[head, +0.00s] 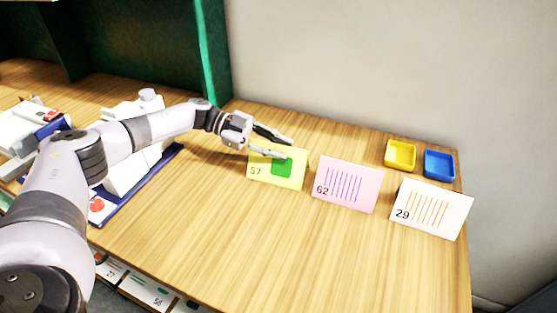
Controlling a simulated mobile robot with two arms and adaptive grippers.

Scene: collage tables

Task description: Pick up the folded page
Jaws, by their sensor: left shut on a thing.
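Three folded pages stand like tents in a row on the wooden table in the head view. The yellow page (262,178) has a green square and the number 57. The pink page (346,186) has purple lines and the number 62. The white page (432,211) has orange lines and the number 29. My left gripper (287,148) is shut on the yellow page at its top edge, one finger in front of it and one behind. The front finger covers part of the page. I cannot tell whether the page touches the table. My right gripper is not in view.
The wooden table (240,235) is clear in front of the pages. A yellow tray (400,154) and a blue tray (439,164) sit at the back right. A white device on a blue base (168,160) stands behind my left arm. More numbered cards (148,290) lie below the table's front edge.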

